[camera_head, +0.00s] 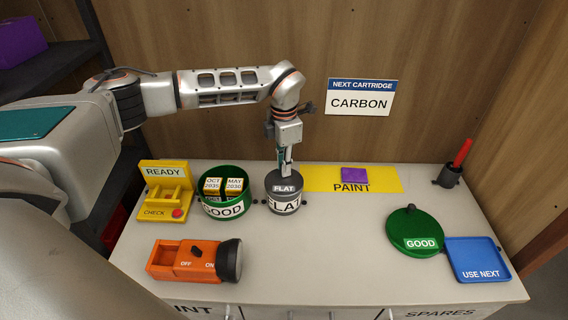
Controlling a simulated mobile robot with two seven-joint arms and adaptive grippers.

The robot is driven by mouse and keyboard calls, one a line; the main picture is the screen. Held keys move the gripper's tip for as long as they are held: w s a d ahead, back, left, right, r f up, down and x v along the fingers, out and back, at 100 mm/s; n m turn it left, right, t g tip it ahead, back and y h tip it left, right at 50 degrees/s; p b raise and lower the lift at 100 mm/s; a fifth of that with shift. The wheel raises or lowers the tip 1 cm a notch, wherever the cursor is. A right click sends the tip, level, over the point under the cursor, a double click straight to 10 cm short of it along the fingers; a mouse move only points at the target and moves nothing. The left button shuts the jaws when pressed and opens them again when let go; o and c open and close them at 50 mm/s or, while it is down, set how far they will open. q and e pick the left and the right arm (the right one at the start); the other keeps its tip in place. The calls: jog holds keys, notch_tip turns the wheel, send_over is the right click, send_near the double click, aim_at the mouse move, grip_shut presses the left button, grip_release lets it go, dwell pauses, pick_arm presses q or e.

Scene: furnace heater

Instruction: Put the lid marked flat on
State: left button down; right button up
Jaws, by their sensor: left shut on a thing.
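The grey lid marked FLAT (285,189) is at the mouth of the dark grey pot marked FLAT (284,206). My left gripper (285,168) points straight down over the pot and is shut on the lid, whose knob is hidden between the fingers. The lid looks level and lined up with the pot; I cannot tell whether it rests fully on the rim. My right gripper is not in view.
Left of the pot stands an open green GOOD pot (225,207) holding dated boxes. A yellow READY/CHECK stand (165,192), orange flashlight (195,261), green GOOD lid (413,230), blue tray (478,250) and purple block (354,175) lie around. The front centre is clear.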

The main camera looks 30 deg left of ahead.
pick_arm(q)
jog(key=shift+f, duration=0.35)
jog(key=c, duration=1.9)
grip_release()
jog(key=shift+r, duration=0.1)
notch_tip(320, 180, up, 12)
